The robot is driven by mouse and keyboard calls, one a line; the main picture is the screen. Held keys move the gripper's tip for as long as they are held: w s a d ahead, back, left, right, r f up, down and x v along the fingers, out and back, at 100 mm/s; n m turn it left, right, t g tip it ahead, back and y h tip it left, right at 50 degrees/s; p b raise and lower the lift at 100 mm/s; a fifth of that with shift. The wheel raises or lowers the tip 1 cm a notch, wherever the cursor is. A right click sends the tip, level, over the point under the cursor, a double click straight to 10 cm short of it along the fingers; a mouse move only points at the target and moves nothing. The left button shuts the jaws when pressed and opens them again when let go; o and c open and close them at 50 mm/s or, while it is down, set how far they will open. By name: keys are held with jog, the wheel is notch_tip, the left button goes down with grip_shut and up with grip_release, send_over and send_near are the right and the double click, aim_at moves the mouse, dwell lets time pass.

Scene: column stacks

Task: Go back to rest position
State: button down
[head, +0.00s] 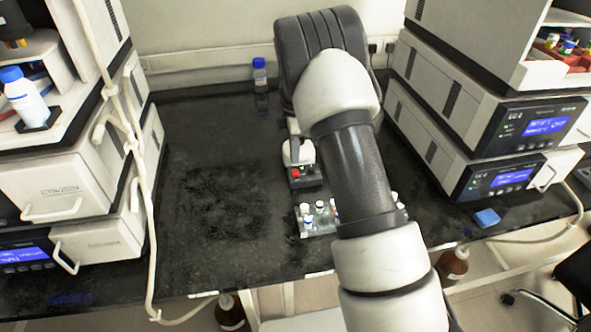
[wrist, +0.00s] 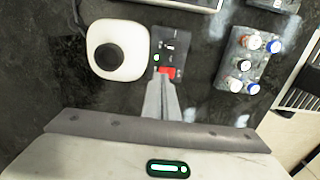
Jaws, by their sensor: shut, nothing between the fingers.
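My gripper (wrist: 162,84) shows in the wrist view with its two grey fingers shut together and nothing between them. Its tips appear over the edge of a small device with a dark panel (wrist: 167,45), a green light and a red part. I cannot tell whether the tips touch it. The device's white body with a round black top (wrist: 118,50) lies to the left of the panel. In the head view the same device (head: 305,177) stands beside my arm, and my arm hides the gripper.
A rack of capped vials (head: 318,232) stands close in front of the device; it also shows in the wrist view (wrist: 229,84). A blue-capped bottle (head: 260,76) stands at the back. Instrument stacks (head: 480,120) flank the dark bench (head: 215,200), which is clear at left centre.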

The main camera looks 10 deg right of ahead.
jog(key=shift+r+p, duration=0.4)
jog(key=shift+r, duration=0.55)
jog(key=shift+r, duration=0.3)
jog(key=s+r+m+t, duration=0.1)
jog(key=s+r+m, duration=0.4)
jog(key=r, duration=0.4)
jog(key=s+r+m+t, duration=0.1)
jog(key=s+r+m, duration=0.2)
jog(key=s+r, duration=0.55)
jog(key=s+r+m+t, duration=0.25)
jog(key=s+m, duration=0.25)
jog(key=s, duration=0.5)
jog(key=s+r+m+t, duration=0.1)
jog(key=s+r+m, duration=0.35)
jog(key=s, duration=0.65)
notch_tip(320, 180, up, 12)
jog(key=p, duration=1.3)
jog(key=shift+s, duration=0.25)
